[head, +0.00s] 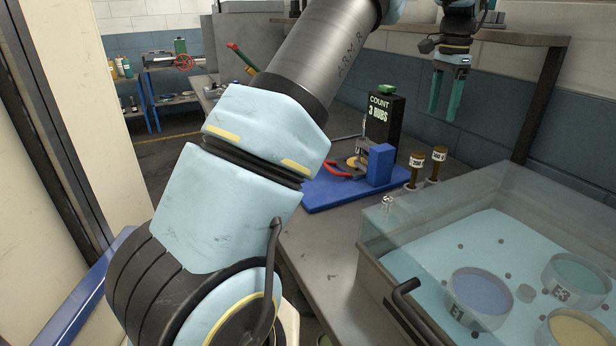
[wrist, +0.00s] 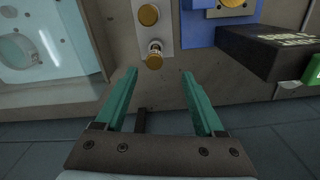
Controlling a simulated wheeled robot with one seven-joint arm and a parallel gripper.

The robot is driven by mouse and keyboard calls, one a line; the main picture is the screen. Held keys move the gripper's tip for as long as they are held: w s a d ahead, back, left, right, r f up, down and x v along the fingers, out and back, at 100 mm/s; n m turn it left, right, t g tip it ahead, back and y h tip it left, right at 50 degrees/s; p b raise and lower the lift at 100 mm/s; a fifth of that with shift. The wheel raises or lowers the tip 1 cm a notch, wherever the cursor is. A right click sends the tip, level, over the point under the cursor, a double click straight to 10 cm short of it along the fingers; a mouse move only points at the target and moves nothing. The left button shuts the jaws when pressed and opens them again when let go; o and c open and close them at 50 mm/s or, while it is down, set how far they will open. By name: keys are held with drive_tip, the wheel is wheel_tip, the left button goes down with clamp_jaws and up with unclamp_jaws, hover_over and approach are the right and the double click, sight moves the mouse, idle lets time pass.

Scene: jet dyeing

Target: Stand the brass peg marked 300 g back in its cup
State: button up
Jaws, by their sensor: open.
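Two brown-gold pegs with white label bands stand upright behind the tank, the left peg (head: 416,170) and the right peg (head: 437,163). Their labels are too small to read surely. A short pale metallic piece (head: 387,203) sits at the tank's corner; I cannot tell whether it is an empty cup. In the wrist view one peg (wrist: 154,55) shows between and beyond my fingertips, with another round brass top (wrist: 148,14) above it on a pale strip (wrist: 138,32). My gripper (head: 444,116) is open and empty, its teal fingers pointing down, above and apart from the pegs.
A glass-walled tank (head: 480,195) with round pots fills the right. A blue board (head: 325,193) with a red-handled tool and a black counter box (head: 384,120) reading "COUNT 3 HUBS" stand left of the pegs. A shelf post (head: 540,100) rises behind.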

drive_tip(key=a+f+n, duration=0.3)
drive_tip(key=a+n, duration=0.1)
drive_tip(key=a, duration=1.1)
drive_tip(key=s+a+f+n, duration=0.4)
drive_tip(key=s+a, duration=0.6)
drive_tip(key=a, duration=0.1)
drive_tip(key=s+a+f+n+t, duration=0.1)
drive_tip(key=s+a+f+n, duration=0.4)
drive_tip(key=s+a, duration=0.5)
drive_tip(key=shift+s+a+n+t, duration=0.15)
drive_tip(key=shift+a+n+t, duration=0.15)
drive_tip(key=shift+a, duration=0.35)
